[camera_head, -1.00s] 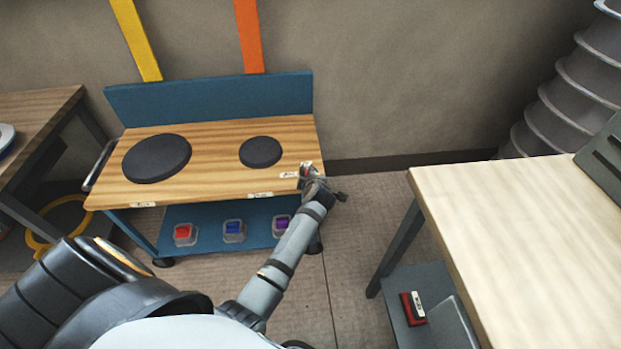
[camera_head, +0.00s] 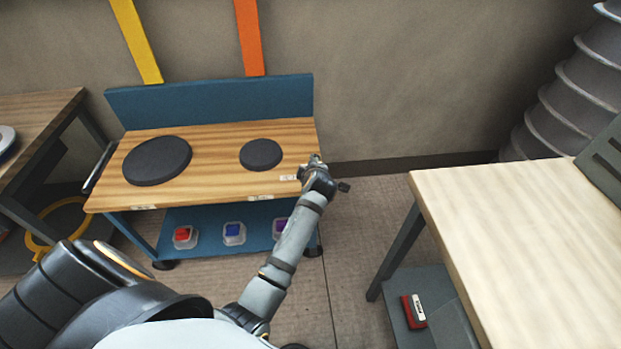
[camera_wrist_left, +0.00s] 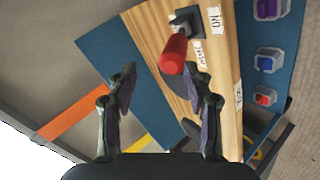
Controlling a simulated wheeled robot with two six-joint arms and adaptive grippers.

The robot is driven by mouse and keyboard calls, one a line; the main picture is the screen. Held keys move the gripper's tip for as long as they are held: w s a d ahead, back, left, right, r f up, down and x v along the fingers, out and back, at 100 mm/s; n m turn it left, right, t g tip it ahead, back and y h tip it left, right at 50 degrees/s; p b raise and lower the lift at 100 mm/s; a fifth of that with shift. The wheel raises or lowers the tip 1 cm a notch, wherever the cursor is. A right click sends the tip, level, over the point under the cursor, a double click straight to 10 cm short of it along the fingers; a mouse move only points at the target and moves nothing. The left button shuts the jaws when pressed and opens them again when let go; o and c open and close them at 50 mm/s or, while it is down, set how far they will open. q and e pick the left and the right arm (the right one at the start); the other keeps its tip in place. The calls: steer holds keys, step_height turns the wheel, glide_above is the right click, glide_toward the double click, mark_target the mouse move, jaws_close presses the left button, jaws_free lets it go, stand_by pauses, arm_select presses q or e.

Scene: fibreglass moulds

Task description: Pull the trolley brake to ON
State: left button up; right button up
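The trolley (camera_head: 215,128) has a wooden top and a blue back panel, and stands by the wall. The brake's red handle (camera_wrist_left: 173,54) sits on a dark mount (camera_wrist_left: 188,22) at the edge of the top, beside a white ON label (camera_wrist_left: 215,20). In the head view my left gripper (camera_head: 316,168) is at the trolley's right edge and hides the handle. In the left wrist view my left gripper (camera_wrist_left: 161,78) is open. The handle's end shows between and just beyond the fingertips, closer to the right finger; contact cannot be told. My right gripper is not in view.
Two black discs (camera_head: 157,160) (camera_head: 261,153) lie on the trolley top. Small bins (camera_head: 234,233) stand on its lower shelf. A pale wooden table (camera_head: 530,230) stands at the right, with a red object (camera_head: 413,311) on its lower shelf. Clear floor lies between.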

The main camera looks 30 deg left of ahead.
arm_select(q)
step_height(320, 180, up, 4)
steer(key=shift+r, duration=0.25)
